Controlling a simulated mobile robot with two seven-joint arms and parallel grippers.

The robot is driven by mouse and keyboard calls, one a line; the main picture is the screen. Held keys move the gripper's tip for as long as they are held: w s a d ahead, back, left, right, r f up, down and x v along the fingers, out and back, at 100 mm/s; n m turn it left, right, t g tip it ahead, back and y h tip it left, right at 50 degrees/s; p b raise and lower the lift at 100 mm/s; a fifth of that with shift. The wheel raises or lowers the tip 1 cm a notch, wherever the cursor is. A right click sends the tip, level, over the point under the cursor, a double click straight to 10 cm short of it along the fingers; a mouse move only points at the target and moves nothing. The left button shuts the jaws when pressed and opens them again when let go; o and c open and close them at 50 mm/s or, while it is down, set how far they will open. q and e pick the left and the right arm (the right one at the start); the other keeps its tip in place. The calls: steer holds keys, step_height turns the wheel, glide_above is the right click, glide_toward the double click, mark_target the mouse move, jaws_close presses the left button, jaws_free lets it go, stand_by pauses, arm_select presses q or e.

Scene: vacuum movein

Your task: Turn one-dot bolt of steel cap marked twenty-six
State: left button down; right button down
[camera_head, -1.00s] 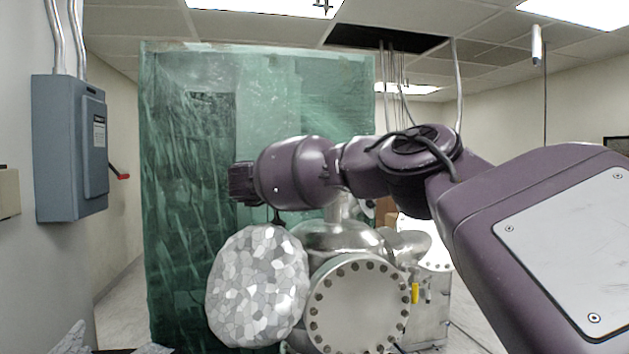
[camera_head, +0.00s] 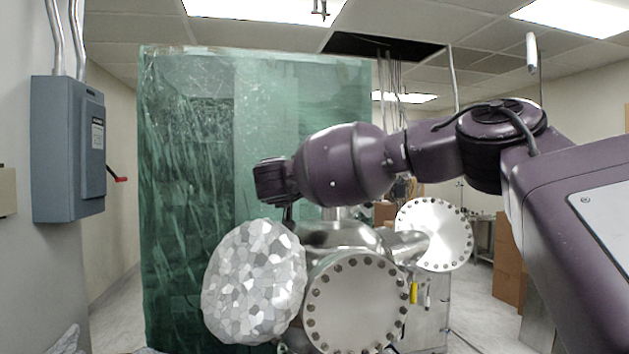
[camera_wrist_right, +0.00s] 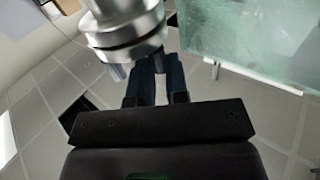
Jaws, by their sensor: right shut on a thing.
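Two round steel caps with bolts round their rims show in the head view, a front one (camera_head: 355,305) and one at the right (camera_head: 433,235). A round cap-like disc with a grey and white faceted face (camera_head: 255,285) stands left of the front one. I can read no number or dot marks. My right gripper (camera_head: 288,215) points down at the top edge of the faceted disc. In the right wrist view its fingers (camera_wrist_right: 157,70) are shut at the rim of a steel flange (camera_wrist_right: 125,30), seemingly on a small bolt mostly hidden between them. My left gripper is not in view.
The steel chamber (camera_head: 340,238) carries the caps. A green translucent curtain (camera_head: 190,200) hangs behind it. A grey electrical box (camera_head: 68,150) is on the left wall. Brown boxes (camera_head: 510,265) stand at the right. The floor left of the curtain is clear.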

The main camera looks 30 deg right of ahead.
stand_by(0.4)
steer(key=c, duration=1.1)
jaws_free()
step_height(320, 180, up, 20)
steer(key=shift+f, duration=0.1)
